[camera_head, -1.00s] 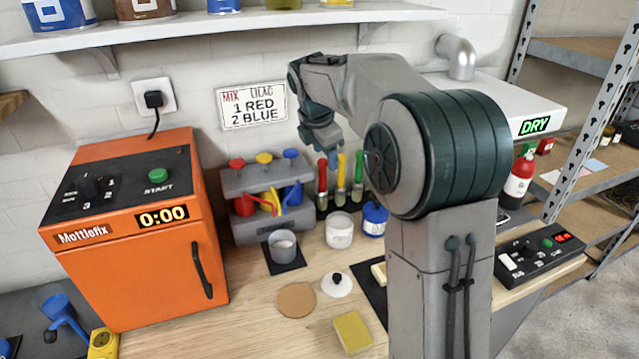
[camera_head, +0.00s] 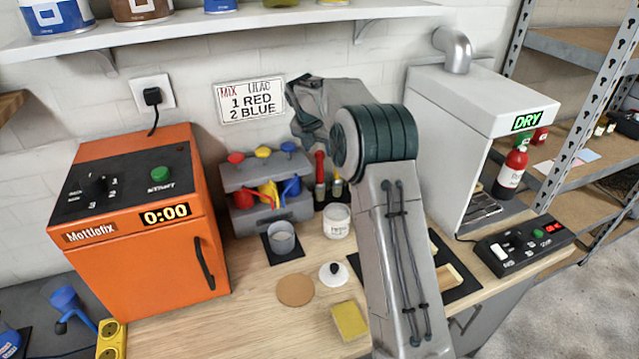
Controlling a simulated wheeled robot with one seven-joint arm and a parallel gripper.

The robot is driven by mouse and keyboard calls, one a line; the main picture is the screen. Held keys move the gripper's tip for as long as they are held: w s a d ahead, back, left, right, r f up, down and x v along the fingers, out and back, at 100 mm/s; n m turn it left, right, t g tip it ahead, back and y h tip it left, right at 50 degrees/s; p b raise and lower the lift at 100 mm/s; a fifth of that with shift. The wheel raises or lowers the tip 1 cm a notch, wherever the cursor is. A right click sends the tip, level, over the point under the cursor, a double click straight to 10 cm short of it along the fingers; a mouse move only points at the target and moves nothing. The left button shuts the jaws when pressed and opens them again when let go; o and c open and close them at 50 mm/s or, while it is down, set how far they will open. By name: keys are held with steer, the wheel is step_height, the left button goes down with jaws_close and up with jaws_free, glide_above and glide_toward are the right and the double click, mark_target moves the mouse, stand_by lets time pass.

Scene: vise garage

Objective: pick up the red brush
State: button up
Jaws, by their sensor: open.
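The red brush (camera_head: 320,168) stands upright with its handle up, in a dark holder at the back of the bench, right of the grey paint dispenser. A yellow-handled brush (camera_head: 337,187) stands beside it, partly hidden by my arm. My arm hides the holder's right part, and the fingertips are hard to make out.
The grey dispenser (camera_head: 267,213) stands close on the left, beside the orange mixer (camera_head: 140,235). The white dryer (camera_head: 455,125) stands right. A shelf overhangs above.

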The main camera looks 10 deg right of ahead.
steer(key=p, duration=0.1)
glide_above(320, 177)
steer(key=w, duration=0.2)
steer(key=f, duration=0.5)
steer(key=shift+s+d+f, duration=0.1)
steer(key=shift+d+f, duration=0.05)
steer(key=shift+d, duration=0.15)
steer(key=c, duration=1.1)
